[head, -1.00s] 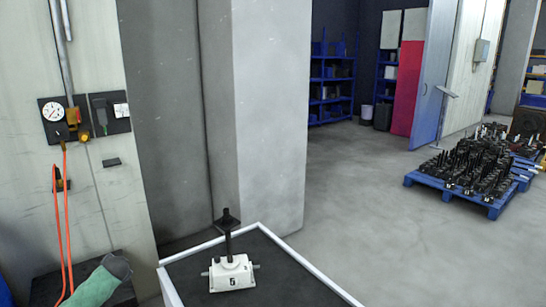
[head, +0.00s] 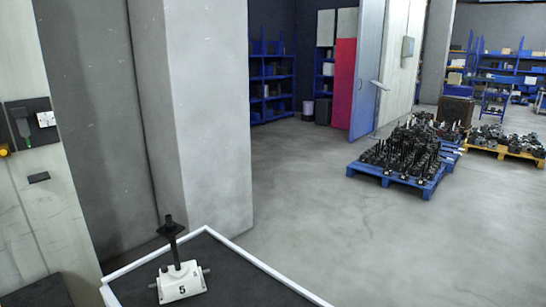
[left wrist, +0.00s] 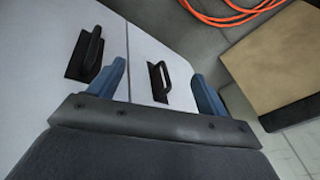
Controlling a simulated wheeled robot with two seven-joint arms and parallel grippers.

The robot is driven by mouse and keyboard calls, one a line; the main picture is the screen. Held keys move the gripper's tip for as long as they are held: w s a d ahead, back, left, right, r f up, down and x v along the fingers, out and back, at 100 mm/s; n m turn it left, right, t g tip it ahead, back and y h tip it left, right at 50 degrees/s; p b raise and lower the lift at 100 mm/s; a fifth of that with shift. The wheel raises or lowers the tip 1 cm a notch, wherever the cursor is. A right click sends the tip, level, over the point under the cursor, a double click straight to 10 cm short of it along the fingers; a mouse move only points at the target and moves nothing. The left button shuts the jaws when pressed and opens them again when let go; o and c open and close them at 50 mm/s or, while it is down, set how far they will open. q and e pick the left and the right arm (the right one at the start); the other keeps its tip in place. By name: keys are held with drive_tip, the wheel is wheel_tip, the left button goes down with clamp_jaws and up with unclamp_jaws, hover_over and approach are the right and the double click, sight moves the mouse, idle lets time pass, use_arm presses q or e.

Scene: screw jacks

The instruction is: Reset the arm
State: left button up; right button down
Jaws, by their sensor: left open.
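My left gripper (left wrist: 162,88) shows in the left wrist view with its two blue fingers spread wide and nothing between them. Beyond the fingers is a pale surface (left wrist: 45,50) with two black handles, one left (left wrist: 88,52) and one near the middle (left wrist: 159,82). No arm or gripper of mine shows in the head view. There, a white screw jack (head: 181,283) marked 5, with a black spindle, stands on a dark table (head: 235,272) with a white rim.
A grey pillar (head: 195,120) stands behind the table. A blue pallet (head: 400,182) of black jacks is on the floor at right, with a yellow pallet (head: 505,150) behind it. Blue shelves (head: 272,85) line the back. The floor between is clear. Orange cable (left wrist: 225,15) shows in the wrist view.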

use_arm(q)
drive_tip(key=s+d+f+g+h, duration=0.1)
drive_tip(key=s+d+f, duration=0.2)
drive_tip(key=s+d, duration=0.6)
drive_tip(key=s+d+f+g+h, duration=0.1)
drive_tip(key=s+d+f, duration=0.2)
drive_tip(key=s+d, duration=0.6)
drive_tip(key=d, duration=0.3)
drive_tip(key=shift+s+d+n+h, duration=0.25)
drive_tip(key=shift+n+h, duration=0.15)
use_arm(e)
drive_tip(key=shift+d, duration=0.15)
use_arm(q)
drive_tip(key=shift+f, duration=0.1)
drive_tip(key=shift+w, duration=0.1)
use_arm(e)
drive_tip(key=shift+a, duration=0.75)
drive_tip(key=shift+d, duration=0.1)
